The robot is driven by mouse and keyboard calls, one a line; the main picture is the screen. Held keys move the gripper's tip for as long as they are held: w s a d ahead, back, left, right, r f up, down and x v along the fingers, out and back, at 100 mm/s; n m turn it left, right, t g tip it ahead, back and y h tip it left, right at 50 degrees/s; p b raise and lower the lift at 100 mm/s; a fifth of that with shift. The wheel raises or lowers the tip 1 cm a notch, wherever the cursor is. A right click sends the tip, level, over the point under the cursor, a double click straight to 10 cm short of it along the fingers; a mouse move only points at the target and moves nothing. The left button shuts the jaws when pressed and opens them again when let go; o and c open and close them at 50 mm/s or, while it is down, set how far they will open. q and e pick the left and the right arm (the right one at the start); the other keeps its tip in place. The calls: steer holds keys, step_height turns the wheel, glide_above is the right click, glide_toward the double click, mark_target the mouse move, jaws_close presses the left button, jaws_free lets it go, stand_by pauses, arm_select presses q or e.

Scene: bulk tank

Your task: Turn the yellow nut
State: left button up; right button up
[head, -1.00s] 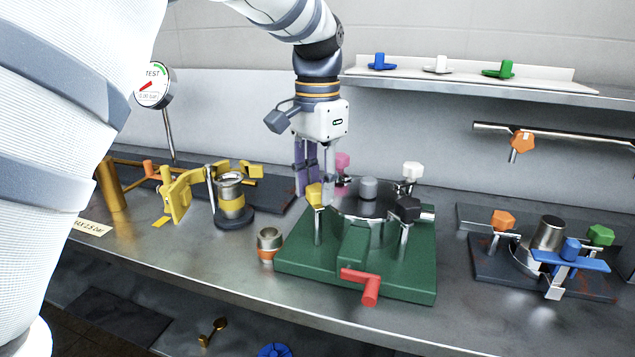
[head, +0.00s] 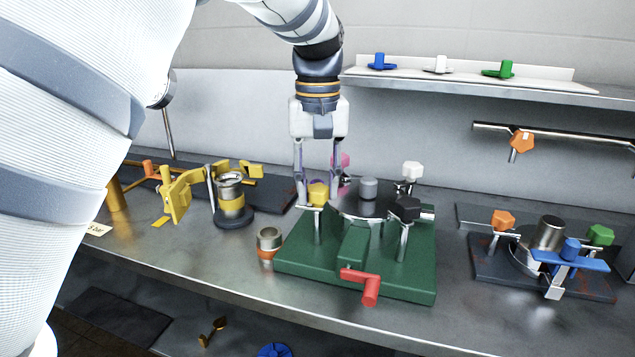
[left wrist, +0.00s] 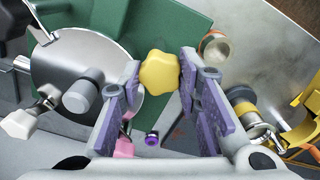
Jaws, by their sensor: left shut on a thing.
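The yellow nut (head: 318,194) is a lobed knob on a post at the left front of the green base (head: 405,275). It also shows in the left wrist view (left wrist: 159,71). My left gripper (head: 318,200) comes down from above with its fingers on either side of the nut. In the left wrist view the purple finger pads of my left gripper (left wrist: 160,76) are shut on the nut from both sides. My right gripper is not in view.
Pink (head: 341,161), white (head: 412,171) and black (head: 405,208) knobs stand around the round metal lid with its grey knob (head: 368,188). A red handle (head: 362,285) sticks out in front. A small metal cup (head: 269,243) stands left of the base.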

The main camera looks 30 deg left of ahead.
mark_target(318, 188)
arm_select(q)
steer(key=n, duration=0.6)
steer(key=shift+f, duration=0.1)
steer(key=shift+n, duration=0.5)
steer(key=o, duration=1.1)
steer(key=shift+o, duration=0.2)
step_height(318, 188, up, 12)
